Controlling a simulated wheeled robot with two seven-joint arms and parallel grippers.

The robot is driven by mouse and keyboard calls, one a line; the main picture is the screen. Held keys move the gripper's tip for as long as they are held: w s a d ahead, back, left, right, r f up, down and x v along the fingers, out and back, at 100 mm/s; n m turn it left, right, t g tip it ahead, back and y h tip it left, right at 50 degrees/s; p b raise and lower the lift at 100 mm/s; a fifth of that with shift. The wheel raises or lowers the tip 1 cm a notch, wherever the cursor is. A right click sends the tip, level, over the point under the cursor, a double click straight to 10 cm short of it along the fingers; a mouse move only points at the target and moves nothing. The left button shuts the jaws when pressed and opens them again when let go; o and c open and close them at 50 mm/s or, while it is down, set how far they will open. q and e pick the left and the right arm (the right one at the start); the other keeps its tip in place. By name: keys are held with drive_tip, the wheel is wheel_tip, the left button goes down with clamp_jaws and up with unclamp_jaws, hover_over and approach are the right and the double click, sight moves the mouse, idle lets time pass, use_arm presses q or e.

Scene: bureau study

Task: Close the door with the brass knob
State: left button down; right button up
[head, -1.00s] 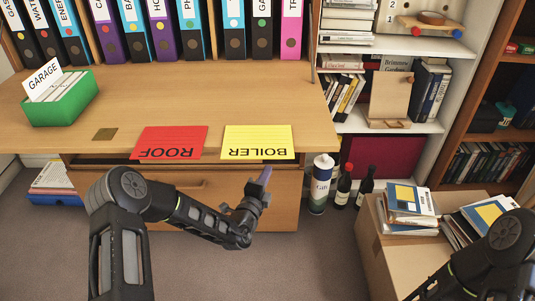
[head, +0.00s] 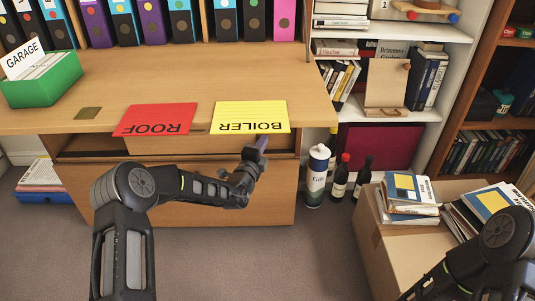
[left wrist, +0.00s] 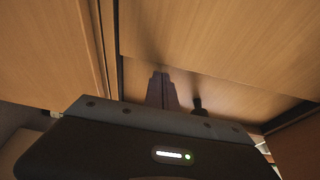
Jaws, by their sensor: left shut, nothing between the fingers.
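The wooden bureau front (head: 272,207) stands below the desktop in the head view. I cannot make out a brass knob or tell which panel is the door. My left gripper (head: 262,143) is shut and empty, just below the desktop's front edge under the yellow BOILER card. In the left wrist view, its fingers (left wrist: 162,90) point at wooden panels (left wrist: 220,50) with a dark seam between them. A small dark shape (left wrist: 197,104) shows right of the fingers; I cannot tell whether it is a knob or a shadow. My right gripper is out of view.
The desktop (head: 180,82) carries a red ROOF card (head: 155,119), a yellow BOILER card (head: 250,117) and a green card box (head: 42,82). A cardboard box (head: 395,250) with books stands farther right.

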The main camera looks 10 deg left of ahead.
sight(171, 141)
use_arm(q)
drive_tip(key=shift+s+a, duration=0.2)
drive_tip(key=shift+a, duration=0.4)
drive_tip(key=shift+s+a, duration=0.15)
drive_tip(key=shift+a, duration=0.4)
drive_tip(key=s+a+p, duration=0.1)
drive_tip(key=a, duration=0.4)
drive_tip(key=s+a+p, duration=0.1)
drive_tip(key=a+p, duration=0.1)
drive_tip(key=a, duration=0.3)
drive_tip(key=s+a+p, duration=0.1)
drive_tip(key=a, duration=0.4)
drive_tip(key=shift+s+r, duration=0.15)
drive_tip(key=shift+s, duration=0.25)
drive_tip(key=s+a, duration=0.1)
drive_tip(key=a, duration=0.3)
drive_tip(key=s+a, duration=0.1)
drive_tip(key=a, duration=0.3)
drive_tip(key=s+a, duration=0.1)
drive_tip(key=a, duration=0.3)
drive_tip(key=shift+s+a+f+p, duration=0.1)
drive_tip(key=shift+a+f+p, duration=0.1)
drive_tip(key=shift+p, duration=0.2)
drive_tip(key=shift+a, duration=0.25)
